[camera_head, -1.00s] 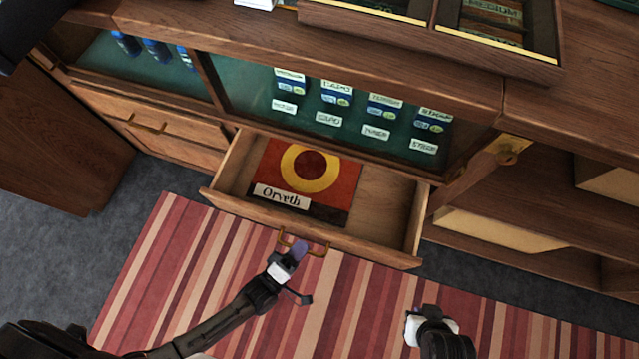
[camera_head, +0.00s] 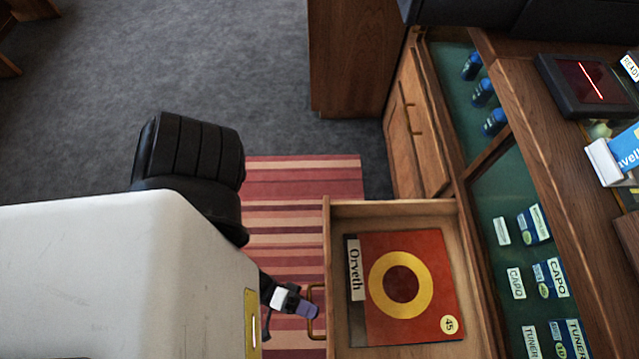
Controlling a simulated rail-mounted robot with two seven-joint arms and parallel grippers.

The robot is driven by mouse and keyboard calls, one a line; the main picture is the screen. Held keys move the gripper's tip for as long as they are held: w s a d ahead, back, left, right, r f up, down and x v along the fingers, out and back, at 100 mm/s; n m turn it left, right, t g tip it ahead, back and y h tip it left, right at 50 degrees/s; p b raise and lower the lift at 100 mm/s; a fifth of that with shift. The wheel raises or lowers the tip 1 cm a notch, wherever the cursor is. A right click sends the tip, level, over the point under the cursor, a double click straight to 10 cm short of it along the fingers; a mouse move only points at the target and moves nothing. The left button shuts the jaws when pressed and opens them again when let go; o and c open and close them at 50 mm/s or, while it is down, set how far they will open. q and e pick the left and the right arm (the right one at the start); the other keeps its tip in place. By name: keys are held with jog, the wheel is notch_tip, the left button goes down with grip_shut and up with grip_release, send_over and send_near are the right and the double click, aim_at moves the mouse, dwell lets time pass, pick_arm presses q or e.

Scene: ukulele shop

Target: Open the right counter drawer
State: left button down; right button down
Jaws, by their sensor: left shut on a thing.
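The right counter drawer (camera_head: 395,208) stands pulled out from the counter, at the lower middle of the view. A red sleeve (camera_head: 405,245) with a yellow ring, a dark centre and the label "Orveth" lies flat inside it. The brass drawer handle (camera_head: 313,288) is on the drawer front, on the left side in this view. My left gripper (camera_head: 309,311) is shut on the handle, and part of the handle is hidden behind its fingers. My right gripper is out of view.
A glass display (camera_head: 489,195) with capo and tuner packs runs along the counter. A scanner pad (camera_head: 588,84) lies on the countertop. A striped rug (camera_head: 290,185) covers the floor beside the drawer, and grey carpet lies beyond.

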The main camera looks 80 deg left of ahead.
pick_arm(q)
jog(key=c, duration=1.2)
grip_release()
jog(key=shift+p+v, duration=0.65)
jog(key=shift+v, duration=6.3)
